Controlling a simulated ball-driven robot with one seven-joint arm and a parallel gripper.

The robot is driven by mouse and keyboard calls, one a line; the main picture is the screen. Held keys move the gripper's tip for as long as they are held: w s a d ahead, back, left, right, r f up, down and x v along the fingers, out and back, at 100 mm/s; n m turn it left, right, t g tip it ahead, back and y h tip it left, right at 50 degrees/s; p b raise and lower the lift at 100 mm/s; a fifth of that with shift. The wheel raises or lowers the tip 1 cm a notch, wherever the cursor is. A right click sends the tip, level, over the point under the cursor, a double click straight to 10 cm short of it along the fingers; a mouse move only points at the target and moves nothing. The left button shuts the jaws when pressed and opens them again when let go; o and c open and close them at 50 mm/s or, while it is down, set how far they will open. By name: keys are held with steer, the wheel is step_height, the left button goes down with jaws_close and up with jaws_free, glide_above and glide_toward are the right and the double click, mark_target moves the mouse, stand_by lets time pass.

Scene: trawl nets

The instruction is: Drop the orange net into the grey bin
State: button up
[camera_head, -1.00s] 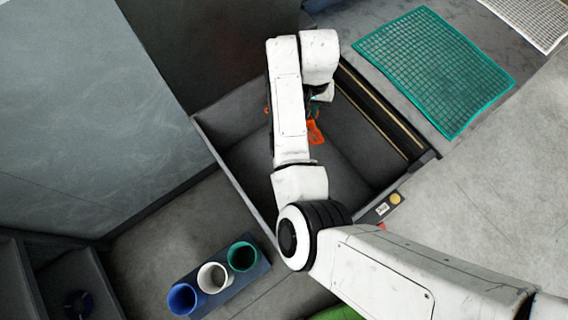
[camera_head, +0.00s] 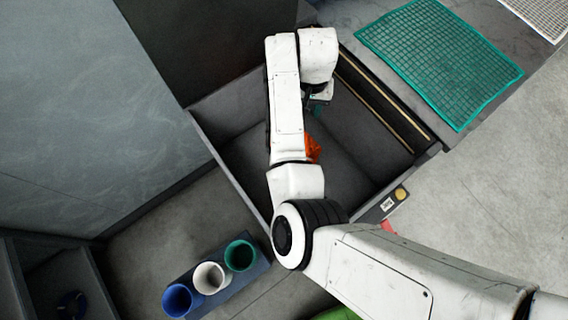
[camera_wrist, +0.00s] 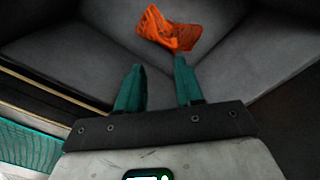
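The orange net (camera_wrist: 170,30) lies crumpled inside the grey bin (camera_wrist: 85,50), apart from my fingers in the wrist view. In the head view a small part of the orange net (camera_head: 312,150) shows beside my arm; the rest is hidden behind it. The grey bin (camera_head: 232,165) is a deep open box under my arm. My gripper (camera_wrist: 158,82) has two teal fingers spread apart with nothing between them. In the head view my gripper (camera_head: 318,103) is over the bin, mostly hidden by my wrist.
A green net (camera_head: 440,62) lies flat on the surface at upper right, with a white net (camera_head: 542,14) beyond it. Blue, white and green cups (camera_head: 210,277) stand in a holder at lower left. A tall grey panel (camera_head: 80,110) stands left of the bin.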

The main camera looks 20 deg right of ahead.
steer(key=shift+o, duration=0.6)
steer(key=o, duration=0.5)
steer(key=shift+o, duration=0.5)
steer(key=o, duration=0.4)
steer(key=shift+r, duration=0.1)
step_height(320, 180, up, 5)
steer(key=p, duration=0.5)
steer(key=shift+r, duration=0.15)
